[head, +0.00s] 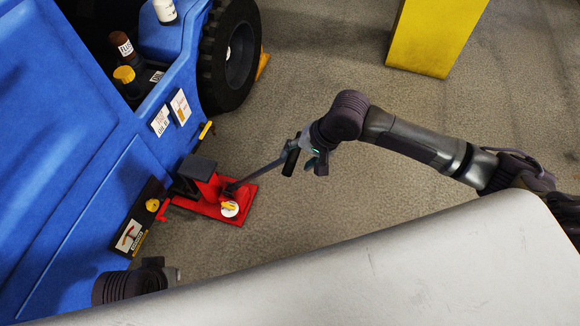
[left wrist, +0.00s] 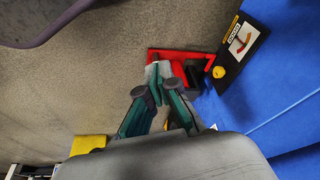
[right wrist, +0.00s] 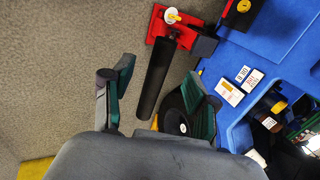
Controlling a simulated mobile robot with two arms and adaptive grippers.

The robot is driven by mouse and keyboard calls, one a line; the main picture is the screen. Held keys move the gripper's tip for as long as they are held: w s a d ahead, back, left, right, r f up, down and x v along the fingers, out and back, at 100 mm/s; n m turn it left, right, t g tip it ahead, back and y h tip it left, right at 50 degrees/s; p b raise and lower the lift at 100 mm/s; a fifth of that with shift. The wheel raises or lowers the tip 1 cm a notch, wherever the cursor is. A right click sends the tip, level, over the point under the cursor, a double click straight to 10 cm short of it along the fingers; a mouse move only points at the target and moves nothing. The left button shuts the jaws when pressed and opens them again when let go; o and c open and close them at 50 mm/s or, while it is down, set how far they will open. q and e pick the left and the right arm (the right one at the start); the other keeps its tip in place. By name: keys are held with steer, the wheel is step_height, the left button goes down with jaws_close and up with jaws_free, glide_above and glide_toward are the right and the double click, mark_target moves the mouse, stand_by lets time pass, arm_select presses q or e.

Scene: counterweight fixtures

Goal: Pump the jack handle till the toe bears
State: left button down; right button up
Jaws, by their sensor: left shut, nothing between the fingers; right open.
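The red jack (head: 238,207) stands on the floor against the blue truck's side (head: 75,130). Its black block (head: 199,167) is beside the truck; whether the toe touches the truck is hidden. The jack handle (head: 260,174) slopes up to the right and ends in a black grip (head: 291,161). My right gripper (head: 305,163) is open at the grip's end. In the right wrist view the grip (right wrist: 155,80) appears between its spread fingers, without clear contact. My left gripper (head: 174,275) is shut and empty, low left; in its wrist view the fingers (left wrist: 157,75) point toward the jack.
A round dial with a yellow pointer (head: 229,208) sits on the jack base. A black sign panel (head: 133,233) with a yellow knob is beside the jack. A black wheel (head: 232,55) and yellow post (head: 432,35) stand farther back. Carpet right of the jack is clear.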

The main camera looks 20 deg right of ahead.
mark_target(293, 163)
steer(key=shift+b+x, duration=0.45)
steer(key=shift+x, duration=1.05)
arm_select(q)
steer(key=shift+v, duration=1.3)
arm_select(e)
steer(key=shift+x, duration=1.15)
arm_select(q)
steer(key=shift+s+a, duration=0.1)
arm_select(e)
jaws_close()
steer(key=shift+d, duration=0.1)
